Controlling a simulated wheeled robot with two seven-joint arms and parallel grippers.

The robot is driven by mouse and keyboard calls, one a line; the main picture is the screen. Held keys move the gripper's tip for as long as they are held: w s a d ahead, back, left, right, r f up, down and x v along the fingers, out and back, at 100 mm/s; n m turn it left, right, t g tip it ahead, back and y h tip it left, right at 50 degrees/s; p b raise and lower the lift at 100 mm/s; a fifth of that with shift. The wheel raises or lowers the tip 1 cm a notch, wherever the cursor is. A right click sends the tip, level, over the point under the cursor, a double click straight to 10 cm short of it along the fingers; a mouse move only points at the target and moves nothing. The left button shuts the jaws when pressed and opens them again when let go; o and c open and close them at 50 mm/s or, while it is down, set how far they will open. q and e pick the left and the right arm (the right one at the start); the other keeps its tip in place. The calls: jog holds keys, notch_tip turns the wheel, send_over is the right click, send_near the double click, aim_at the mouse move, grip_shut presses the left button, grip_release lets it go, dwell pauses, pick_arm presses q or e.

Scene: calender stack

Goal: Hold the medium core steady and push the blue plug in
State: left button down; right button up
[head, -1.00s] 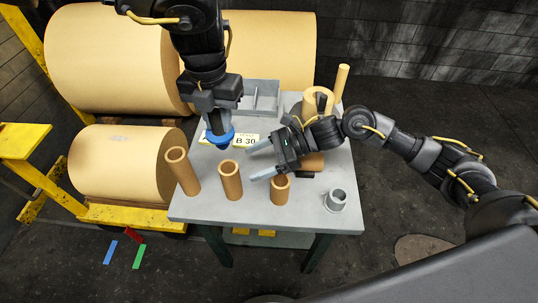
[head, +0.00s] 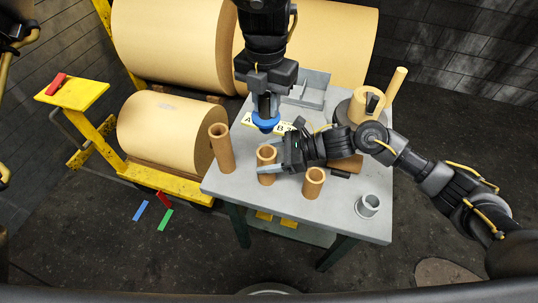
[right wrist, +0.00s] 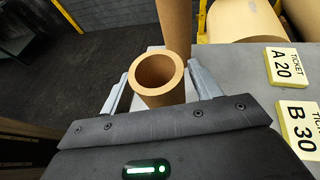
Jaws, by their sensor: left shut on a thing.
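The medium core (head: 266,166), a brown cardboard tube, stands upright on the grey table between a taller and a shorter core. My right gripper (head: 262,154) reaches in from the right with its fingers spread either side of it. In the right wrist view the medium core (right wrist: 160,90) stands between the open fingers, its hollow top empty, with a narrow gap on each side. My left gripper (head: 265,112) points down, shut on the blue plug (head: 266,123). The plug is near the medium core's top in the picture, apart from it; its exact height is unclear.
The tall core (head: 221,150) stands left and the short core (head: 313,184) right. A grey cup-like piece (head: 367,205) is near the table's right corner. A grey divided tray (head: 306,92) is at the back.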

aim_at(272, 120)
jog(key=c, duration=0.8)
pick_arm(q)
jog(key=f, duration=0.1)
jog(key=s+f, duration=0.1)
jog(key=d+f, duration=0.1)
jog(key=shift+s+f, duration=0.2)
jog(key=shift+s, duration=0.1)
jog(key=shift+w+f+n, duration=0.2)
jog(key=shift+f+n, duration=0.05)
jog(key=shift+n, duration=0.15)
jog(key=shift+w+a+r+n, duration=0.2)
jog(key=shift+w+n, duration=0.1)
jog(key=shift+w, duration=0.2)
pick_arm(e)
jog(key=shift+d, duration=0.1)
pick_arm(q)
jog(key=shift+w+a, duration=0.25)
jog(key=shift+a, duration=0.15)
